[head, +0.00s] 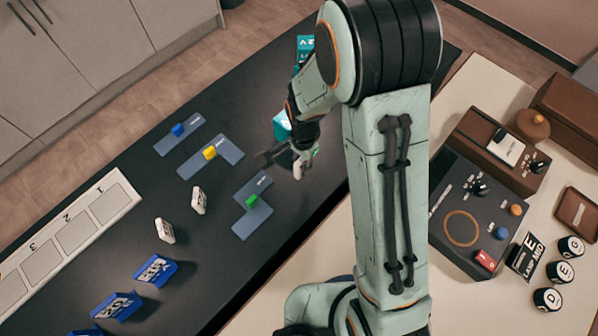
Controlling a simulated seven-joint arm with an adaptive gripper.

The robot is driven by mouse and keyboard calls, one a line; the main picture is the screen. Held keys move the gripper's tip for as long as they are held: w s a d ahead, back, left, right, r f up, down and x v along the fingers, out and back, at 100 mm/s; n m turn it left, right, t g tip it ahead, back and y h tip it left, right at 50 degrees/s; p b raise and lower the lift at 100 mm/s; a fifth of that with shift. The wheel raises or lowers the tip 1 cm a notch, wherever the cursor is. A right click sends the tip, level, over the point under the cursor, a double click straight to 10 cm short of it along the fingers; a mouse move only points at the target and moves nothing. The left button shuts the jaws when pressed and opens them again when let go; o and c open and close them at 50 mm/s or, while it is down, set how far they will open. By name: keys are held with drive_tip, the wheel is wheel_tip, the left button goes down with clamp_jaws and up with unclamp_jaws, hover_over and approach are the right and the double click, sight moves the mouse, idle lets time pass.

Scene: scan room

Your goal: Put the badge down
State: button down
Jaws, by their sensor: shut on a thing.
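My gripper (296,163) is above the dark bench, right of the grey-blue plates. It is shut on a small pale thing (299,170), which I take to be the badge. It shows only as a sliver, and its face and any print cannot be made out. I cannot tell whether it touches the bench.
The dark bench (119,169) bears grey-blue plates with a blue, a yellow and a green block (252,201), small white blocks (198,200), blue holders (150,271) and a numbered white strip (74,231). A teal box (282,126) is close behind my gripper. A control panel (461,228) stands right.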

drive_tip(key=shift+r, duration=0.95)
drive_tip(key=shift+s+d+n, duration=0.15)
drive_tip(key=shift+s+n, duration=0.1)
drive_tip(key=shift+n, duration=0.15)
drive_tip(key=w+a+r+n, duration=0.2)
drive_tip(key=w, duration=0.2)
drive_tip(key=w+a+r+n, duration=0.2)
drive_tip(key=a+n, duration=0.3)
drive_tip(key=a, duration=0.8)
drive_tip(key=n, duration=0.9)
hover_over(131, 272)
wheel_tip(131, 272, down, 9)
drive_tip(key=shift+f, duration=2.4)
